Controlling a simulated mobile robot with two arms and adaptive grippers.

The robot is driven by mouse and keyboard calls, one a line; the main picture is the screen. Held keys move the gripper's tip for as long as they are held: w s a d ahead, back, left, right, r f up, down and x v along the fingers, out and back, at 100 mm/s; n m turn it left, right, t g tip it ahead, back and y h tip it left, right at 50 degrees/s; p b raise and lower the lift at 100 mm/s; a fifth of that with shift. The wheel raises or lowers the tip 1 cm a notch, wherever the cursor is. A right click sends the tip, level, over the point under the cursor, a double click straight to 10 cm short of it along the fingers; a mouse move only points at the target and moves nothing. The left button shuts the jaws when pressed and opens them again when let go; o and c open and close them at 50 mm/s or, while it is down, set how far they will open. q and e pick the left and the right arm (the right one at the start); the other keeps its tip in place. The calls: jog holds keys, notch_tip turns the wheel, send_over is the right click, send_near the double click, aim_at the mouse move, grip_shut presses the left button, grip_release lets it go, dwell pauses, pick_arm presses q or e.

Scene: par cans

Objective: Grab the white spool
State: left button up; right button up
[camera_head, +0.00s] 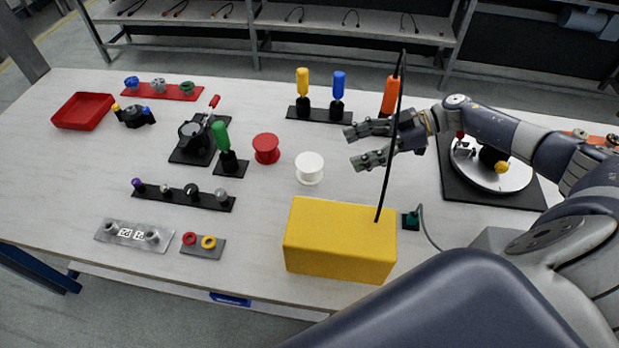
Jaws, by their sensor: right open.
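The white spool (309,168) stands upright on the light table, left of the middle of the picture's right half. A red spool (266,148) stands just to its left and a little farther back. My right gripper (350,148) is open and empty, to the right of the white spool and apart from it. Its two fingers point left, toward the spool's side. The white spool is fully in view. My left gripper is not in view.
A yellow box (340,240) with a black rod (390,140) rising from it stands in front of the spool. Yellow (302,80) and blue (338,85) handles stand behind. A green handle (221,137) is left of the red spool. A round white plate (510,178) lies right.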

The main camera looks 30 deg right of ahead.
aim_at(320, 161)
jog(key=b+x, duration=0.1)
jog(key=x, duration=0.4)
jog(key=shift+w+a+f, duration=0.15)
jog(key=shift+f, duration=0.1)
jog(key=shift+w+a+f+b, duration=0.2)
jog(key=shift+a+f+b, duration=0.2)
jog(key=shift+a+b, duration=0.05)
jog(key=b+x, duration=0.2)
jog(key=x, duration=0.1)
jog(key=shift+w+f, duration=0.15)
jog(key=shift+w, duration=0.05)
jog(key=shift+w+a+f, duration=0.1)
jog(key=shift+w+a, duration=0.1)
jog(key=shift+a, duration=0.25)
jog(key=c, duration=0.9)
